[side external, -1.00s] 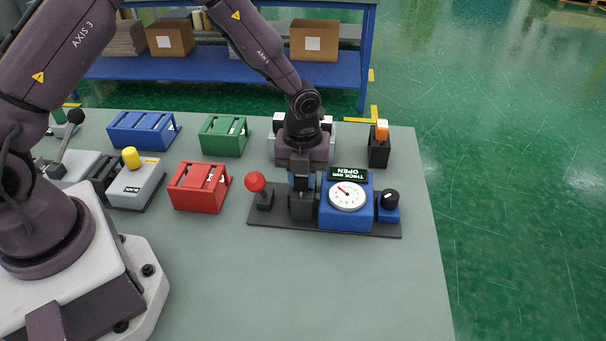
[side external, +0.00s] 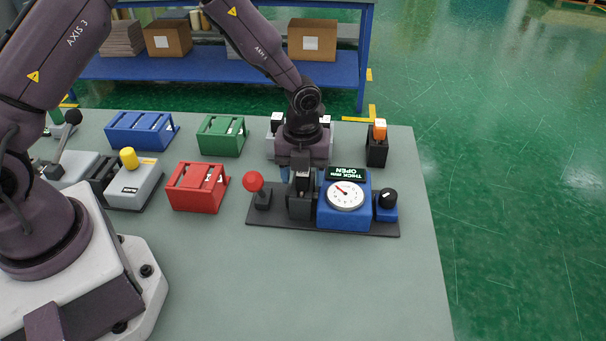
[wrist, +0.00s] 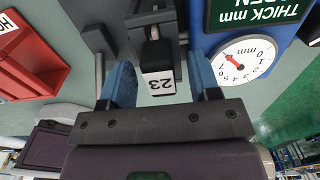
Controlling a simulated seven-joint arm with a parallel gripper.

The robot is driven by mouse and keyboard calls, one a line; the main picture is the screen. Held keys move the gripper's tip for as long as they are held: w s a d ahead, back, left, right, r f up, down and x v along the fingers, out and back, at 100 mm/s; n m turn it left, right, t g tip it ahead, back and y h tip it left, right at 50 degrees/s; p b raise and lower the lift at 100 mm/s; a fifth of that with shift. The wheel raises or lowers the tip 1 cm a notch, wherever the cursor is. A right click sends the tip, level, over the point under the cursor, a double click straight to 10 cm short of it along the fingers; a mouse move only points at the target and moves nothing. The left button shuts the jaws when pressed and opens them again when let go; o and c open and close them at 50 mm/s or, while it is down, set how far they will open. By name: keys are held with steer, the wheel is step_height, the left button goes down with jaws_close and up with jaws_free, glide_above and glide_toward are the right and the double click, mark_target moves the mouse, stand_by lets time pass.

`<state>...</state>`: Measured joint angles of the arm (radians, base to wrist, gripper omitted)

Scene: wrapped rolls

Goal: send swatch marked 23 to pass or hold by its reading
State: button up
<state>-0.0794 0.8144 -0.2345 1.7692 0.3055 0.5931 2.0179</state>
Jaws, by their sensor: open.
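The swatch marked 23 (wrist: 158,82) is a dark piece with a white label, upright in the dark holder of the thickness gauge (side external: 345,215). It also shows at the gauge in the side view (side external: 303,181). My gripper (wrist: 160,66) is open, with a blue finger on each side of the swatch and gaps visible. The gauge display (side external: 347,173) reads "THICK mm OPEN". A red-knobbed lever (side external: 253,182) stands left of the holder. The red rack (side external: 198,188) bears a partly visible label starting "HO" in the wrist view.
A green rack (side external: 221,136) and a blue rack (side external: 142,131) stand farther back. A grey device with a yellow knob (side external: 129,158) is left of the red rack. A black block with an orange top (side external: 379,130) stands back right. The front table (side external: 300,285) is clear.

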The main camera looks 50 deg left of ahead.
step_height(320, 180, up, 11)
steer(key=s+a+r+n+t, duration=0.2)
steer(key=s+r+n, duration=0.6)
steer(key=s+n, duration=0.3)
steer(key=s+a+r+n+t, duration=0.2)
steer(key=s+r+n, duration=0.7)
steer(key=n, duration=0.7)
steer(key=shift+s+a+t, duration=0.15)
steer(key=shift+s+t, duration=0.65)
steer(key=shift+s, duration=0.3)
